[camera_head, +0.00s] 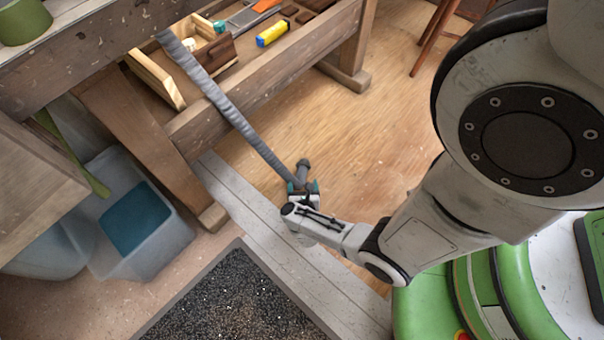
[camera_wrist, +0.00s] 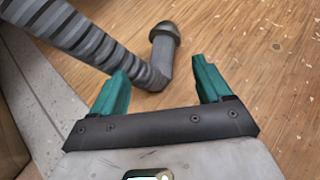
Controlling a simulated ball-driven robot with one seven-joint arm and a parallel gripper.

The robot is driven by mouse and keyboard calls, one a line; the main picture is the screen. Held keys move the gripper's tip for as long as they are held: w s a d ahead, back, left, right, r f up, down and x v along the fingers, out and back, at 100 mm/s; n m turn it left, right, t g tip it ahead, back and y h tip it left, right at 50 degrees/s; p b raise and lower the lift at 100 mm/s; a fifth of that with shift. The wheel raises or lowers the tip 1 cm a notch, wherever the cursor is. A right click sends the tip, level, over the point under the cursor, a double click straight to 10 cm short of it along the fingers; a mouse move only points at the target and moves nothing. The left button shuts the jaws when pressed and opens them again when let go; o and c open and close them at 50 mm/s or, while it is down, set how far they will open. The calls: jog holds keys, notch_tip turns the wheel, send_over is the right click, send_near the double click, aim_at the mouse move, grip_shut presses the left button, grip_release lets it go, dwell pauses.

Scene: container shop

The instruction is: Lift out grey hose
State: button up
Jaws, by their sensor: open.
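The grey hose (camera_head: 234,115) is long and ribbed. It runs slantwise from the top of the head view, past the wooden workbench, down to a bent end piece with a rounded cap. My gripper (camera_head: 302,187) is open at this lower end. In the wrist view the hose (camera_wrist: 75,35) comes in from the upper left and bends just beyond the teal fingertips of my gripper (camera_wrist: 162,82). The bend appears between the fingers, with the left finger overlapping the hose in the picture. I cannot tell whether they touch. The hose's upper end is not clearly visible.
The workbench (camera_head: 262,105) has a lower shelf with a wooden box (camera_head: 158,78), a yellow tool (camera_head: 272,34) and other tools. A translucent bin (camera_head: 150,250) stands at left. A dark mat (camera_head: 235,300) lies in front. Wooden floor (camera_head: 350,135) is open beyond my gripper.

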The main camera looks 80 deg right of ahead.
aim_at(302, 174)
jog(key=b+x, duration=0.1)
jog(key=x, duration=0.2)
jog(key=shift+d+f, duration=0.1)
jog(key=b+x, duration=0.3)
jog(key=x, duration=0.2)
jog(key=shift+f, duration=0.2)
jog(key=c, duration=1.4)
jog(key=shift+s, duration=0.1)
